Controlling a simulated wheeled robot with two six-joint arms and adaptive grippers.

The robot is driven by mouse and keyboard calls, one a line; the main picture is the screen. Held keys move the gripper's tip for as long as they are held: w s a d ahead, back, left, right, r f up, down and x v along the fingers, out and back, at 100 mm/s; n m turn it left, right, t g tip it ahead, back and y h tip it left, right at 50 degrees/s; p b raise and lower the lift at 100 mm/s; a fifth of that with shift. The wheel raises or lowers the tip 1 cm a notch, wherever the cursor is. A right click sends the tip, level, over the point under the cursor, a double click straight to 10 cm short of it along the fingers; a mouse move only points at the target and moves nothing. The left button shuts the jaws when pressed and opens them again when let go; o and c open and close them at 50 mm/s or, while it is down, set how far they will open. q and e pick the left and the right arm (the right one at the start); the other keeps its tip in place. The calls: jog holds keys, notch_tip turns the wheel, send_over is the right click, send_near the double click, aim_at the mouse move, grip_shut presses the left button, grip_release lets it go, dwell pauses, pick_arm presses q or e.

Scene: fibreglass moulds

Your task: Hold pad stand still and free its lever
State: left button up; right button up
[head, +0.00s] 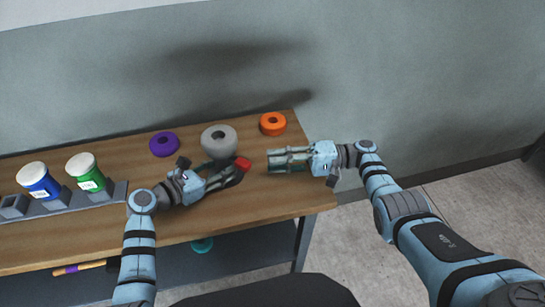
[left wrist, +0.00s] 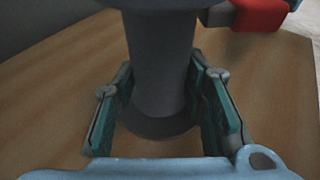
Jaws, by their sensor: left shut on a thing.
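The pad stand (left wrist: 160,70) is a dark grey upright column with a wider top and a round foot on the wooden bench. In the left wrist view it stands between the fingers of my left gripper (left wrist: 168,105), which is shut on the column. In the head view, my left gripper (head: 238,174) largely hides the stand. A red part (head: 243,163), probably its lever, shows at the stand's upper right; it also shows in the left wrist view (left wrist: 260,14). My right gripper (head: 269,160) looks open and empty, to the right of the red part with a gap between.
Blue-labelled (head: 38,182) and green-labelled (head: 86,173) tubs stand in a rack at left. A brush (head: 80,268) and a teal object (head: 202,245) are below.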

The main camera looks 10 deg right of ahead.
pick_arm(q)
jog(key=o, duration=0.9)
jog(key=shift+o, duration=0.2)
jog(key=shift+a, duration=0.1)
